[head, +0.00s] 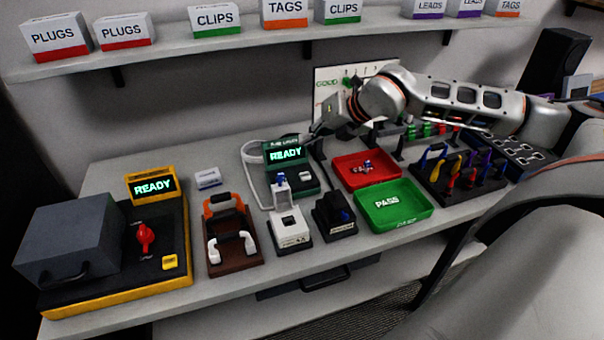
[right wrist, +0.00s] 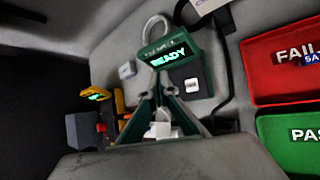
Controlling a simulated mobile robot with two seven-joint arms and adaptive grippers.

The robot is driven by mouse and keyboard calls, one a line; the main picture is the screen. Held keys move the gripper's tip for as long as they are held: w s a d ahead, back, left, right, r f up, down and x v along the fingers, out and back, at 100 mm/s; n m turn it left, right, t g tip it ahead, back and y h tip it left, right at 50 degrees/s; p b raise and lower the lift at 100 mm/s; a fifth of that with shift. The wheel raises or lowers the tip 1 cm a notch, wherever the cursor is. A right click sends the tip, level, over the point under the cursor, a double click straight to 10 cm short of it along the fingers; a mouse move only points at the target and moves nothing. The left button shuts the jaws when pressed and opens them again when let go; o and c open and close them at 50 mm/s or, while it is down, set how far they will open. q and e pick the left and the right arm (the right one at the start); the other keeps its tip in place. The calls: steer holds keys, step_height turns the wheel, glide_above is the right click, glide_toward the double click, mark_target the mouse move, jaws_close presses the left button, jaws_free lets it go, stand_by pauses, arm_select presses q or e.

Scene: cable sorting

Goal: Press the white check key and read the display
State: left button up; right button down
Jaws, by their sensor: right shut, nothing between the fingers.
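The green tester (head: 290,180) stands in the middle of the table, and its lit display (head: 286,154) reads READY. The white check key (head: 306,176) sits on the tester's dark top, below and right of the display. In the right wrist view, the white key (right wrist: 192,85) and the display (right wrist: 169,55) are both clear. My right gripper (head: 315,129) is shut and empty, above and behind the tester, apart from the key. Its fingers (right wrist: 160,92) converge to the left of the key in the wrist view. My left gripper is not in view.
A yellow-framed machine (head: 112,298) with its own READY screen (head: 153,187) stands at left. The white fixture (head: 290,232) and black fixture (head: 334,215) stand in front of the tester. The red FAIL tray (head: 348,182) and green PASS tray (head: 407,222) are to its right.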

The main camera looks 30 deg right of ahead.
steer(key=shift+f, duration=0.1)
stand_by(0.3)
steer(key=b, duration=0.3)
glide_above(308, 176)
step_height(308, 176, down, 6)
steer(key=shift+f, duration=0.1)
step_height(308, 176, down, 2)
steer(key=shift+f+b, duration=0.2)
steer(key=shift+b, duration=0.85)
steer(key=shift+w+f, duration=0.1)
